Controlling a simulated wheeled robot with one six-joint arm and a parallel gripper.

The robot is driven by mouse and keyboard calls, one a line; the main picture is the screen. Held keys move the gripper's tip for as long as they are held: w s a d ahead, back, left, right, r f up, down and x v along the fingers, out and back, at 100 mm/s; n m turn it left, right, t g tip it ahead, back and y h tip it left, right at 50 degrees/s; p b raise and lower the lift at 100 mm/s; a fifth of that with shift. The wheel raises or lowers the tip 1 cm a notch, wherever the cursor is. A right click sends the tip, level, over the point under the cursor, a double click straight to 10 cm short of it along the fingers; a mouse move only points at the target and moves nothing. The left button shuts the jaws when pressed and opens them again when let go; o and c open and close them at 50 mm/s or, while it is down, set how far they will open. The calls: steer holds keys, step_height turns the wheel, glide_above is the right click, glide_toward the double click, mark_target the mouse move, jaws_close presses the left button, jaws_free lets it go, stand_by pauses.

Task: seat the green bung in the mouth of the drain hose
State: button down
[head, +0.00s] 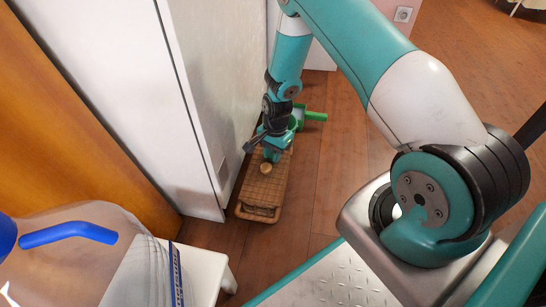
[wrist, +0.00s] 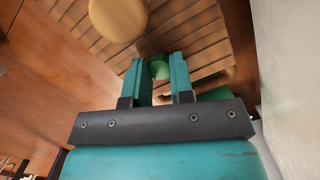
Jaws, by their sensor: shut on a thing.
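My gripper (wrist: 158,62) is shut on the green bung (wrist: 160,70), which shows as a small green round piece between the two teal fingers in the wrist view. In the head view my gripper (head: 272,156) is low over a slatted wooden board (head: 264,190), and the bung cannot be made out there. A round tan piece (wrist: 118,18) is just ahead of the fingertips, apart from them; it also shows in the head view (head: 266,168). I cannot make out the drain hose or its mouth for certain in either view.
A bright green piece with a bar (head: 316,117) lies behind the gripper on the right. A white panel (head: 200,90) stands close on the left. A white stool (head: 205,270) with a clear blue-handled jug (head: 70,250) is at front left. Wooden floor (head: 325,160) is clear to the right.

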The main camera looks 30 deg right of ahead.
steer(key=shift+r, duration=0.1)
steer(key=shift+r+p, duration=1.7)
steer(key=shift+p, duration=0.2)
steer(key=c, duration=1.6)
jaws_free()
jaws_close()
